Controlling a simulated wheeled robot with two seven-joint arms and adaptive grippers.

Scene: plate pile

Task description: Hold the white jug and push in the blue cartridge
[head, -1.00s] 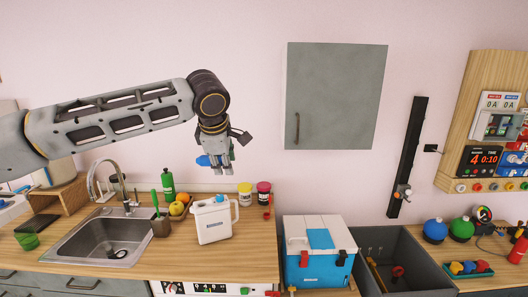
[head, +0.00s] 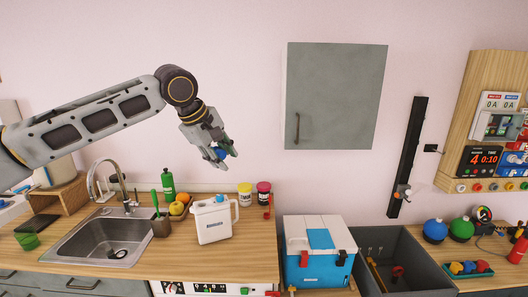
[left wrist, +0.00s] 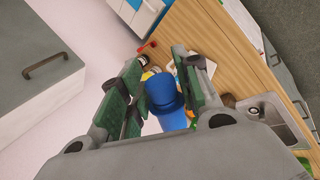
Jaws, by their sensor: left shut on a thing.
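The white jug (head: 214,221) stands upright on the wooden counter, right of the sink, with its handle to the right and a blue part at its top. My left gripper (head: 222,154) is in the air well above the jug, shut on the blue cartridge (head: 222,155). In the left wrist view the blue cartridge (left wrist: 165,98) sits between the green finger pads, its wide end facing the camera. The cartridge is apart from the jug; its far end is hidden. My right gripper is not in view.
A sink (head: 98,243) with a tap lies left of the jug. A blue cooler (head: 318,252) stands further right, below a wall cabinet (head: 335,96).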

